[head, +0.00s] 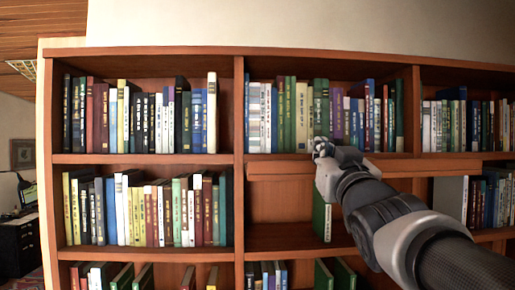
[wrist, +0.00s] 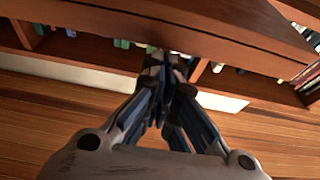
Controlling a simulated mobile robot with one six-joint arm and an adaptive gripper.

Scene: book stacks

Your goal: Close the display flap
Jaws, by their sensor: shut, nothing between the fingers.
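The display flap (head: 280,168) is a brown wooden panel in the middle column of the bookcase, just under the upper shelf board. It appears raised and open, with the compartment below it exposed. My gripper (head: 322,148) is shut and empty in front of the upper shelf edge, close to the flap's upper side. My arm hides part of the flap and compartment. In the wrist view, my gripper (wrist: 166,64) has its fingertips close to the lower edge of a wooden board (wrist: 215,32). I cannot tell whether they touch or whether this board is the flap.
The wooden bookcase (head: 240,110) holds rows of upright books on both sides and above. A green book (head: 321,215) stands inside the open compartment, whose left part (head: 280,205) is empty. A dark desk (head: 18,245) stands at the far left.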

